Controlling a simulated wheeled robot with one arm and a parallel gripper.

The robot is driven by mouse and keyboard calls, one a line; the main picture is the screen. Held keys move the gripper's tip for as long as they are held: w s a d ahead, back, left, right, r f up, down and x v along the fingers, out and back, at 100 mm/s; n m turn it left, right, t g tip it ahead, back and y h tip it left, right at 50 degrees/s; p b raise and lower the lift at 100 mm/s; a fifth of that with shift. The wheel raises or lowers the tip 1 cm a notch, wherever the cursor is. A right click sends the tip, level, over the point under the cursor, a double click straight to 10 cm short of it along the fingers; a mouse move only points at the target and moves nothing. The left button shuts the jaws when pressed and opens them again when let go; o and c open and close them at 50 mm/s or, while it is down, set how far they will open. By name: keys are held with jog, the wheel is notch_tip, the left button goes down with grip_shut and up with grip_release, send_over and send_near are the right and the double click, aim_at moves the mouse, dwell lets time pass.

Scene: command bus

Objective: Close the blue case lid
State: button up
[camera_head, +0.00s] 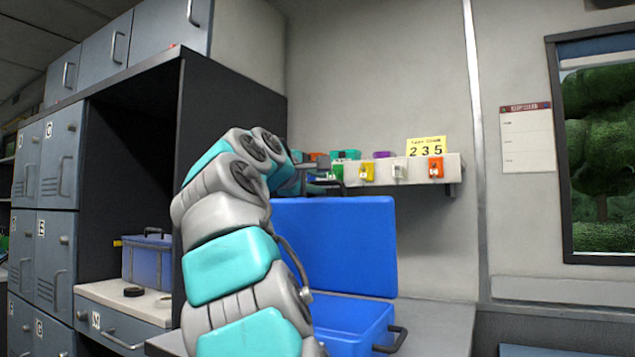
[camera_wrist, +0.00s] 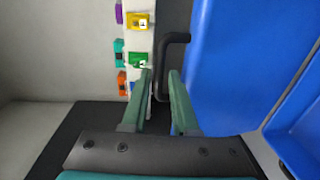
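The blue case (camera_head: 345,325) sits on the counter with its blue lid (camera_head: 335,245) raised and roughly upright. The lid also fills much of the right side of the wrist view (camera_wrist: 225,70). A black handle (camera_wrist: 176,38) stands at the lid's edge there. My gripper (camera_wrist: 161,80) is open, its two green fingers apart, with the lower part of the handle appearing between them. I cannot tell whether the fingers touch it. In the head view my arm covers the left part of the case, and the gripper is mostly hidden near the lid's top left.
A wall shelf (camera_head: 448,172) with several coloured padlocks and a yellow sign (camera_head: 426,146) is behind the lid. Dark shelving (camera_head: 232,130) stands left of my arm. Another blue case (camera_head: 148,262) sits in the left cabinet. The counter (camera_head: 440,325) is clear at right.

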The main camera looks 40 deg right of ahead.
grip_shut()
dwell(1.4)
